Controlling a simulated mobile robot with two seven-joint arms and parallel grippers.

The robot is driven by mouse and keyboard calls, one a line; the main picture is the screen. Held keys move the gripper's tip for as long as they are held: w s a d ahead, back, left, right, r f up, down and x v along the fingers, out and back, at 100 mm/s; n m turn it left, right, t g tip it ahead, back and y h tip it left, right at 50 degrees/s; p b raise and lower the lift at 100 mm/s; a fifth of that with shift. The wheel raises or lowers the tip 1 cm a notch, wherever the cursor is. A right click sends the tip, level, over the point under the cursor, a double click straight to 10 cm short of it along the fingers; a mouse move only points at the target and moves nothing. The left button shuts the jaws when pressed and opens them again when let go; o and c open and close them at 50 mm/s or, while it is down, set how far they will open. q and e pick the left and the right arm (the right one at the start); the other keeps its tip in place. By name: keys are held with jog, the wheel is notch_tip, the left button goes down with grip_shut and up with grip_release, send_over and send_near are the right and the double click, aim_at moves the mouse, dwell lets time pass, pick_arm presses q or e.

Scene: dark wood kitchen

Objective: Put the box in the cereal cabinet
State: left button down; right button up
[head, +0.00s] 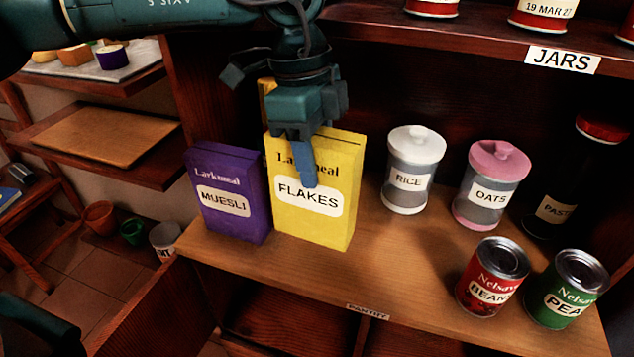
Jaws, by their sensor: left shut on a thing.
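A yellow box labelled FLAKES (335,225) stands upright on the wooden shelf (380,270), whose front label appears to read PANTRY. My left gripper (305,150) is shut on the yellow box from above, with one blue finger against its front face. The other finger is hidden behind the box. A purple box labelled MUESLI (232,225) stands close at its left. No label in view names a cereal cabinet. My right gripper is not in view.
White RICE (408,190) and pink OATS (487,200) jars, a dark jar (568,190) and two cans, red (492,275) and green (562,290), stand to the right. The JARS shelf (440,30) is above. At left are a shelf with a board (105,135) and pots below.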

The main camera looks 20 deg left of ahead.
aim_at(317, 194)
pick_arm(q)
jog(key=shift+w+f, duration=0.2)
jog(key=shift+f, duration=3.1)
jog(key=shift+f+b, duration=0.45)
jog(key=shift+b, duration=0.25)
jog(key=c, duration=0.7)
grip_release()
jog(key=shift+r, duration=0.1)
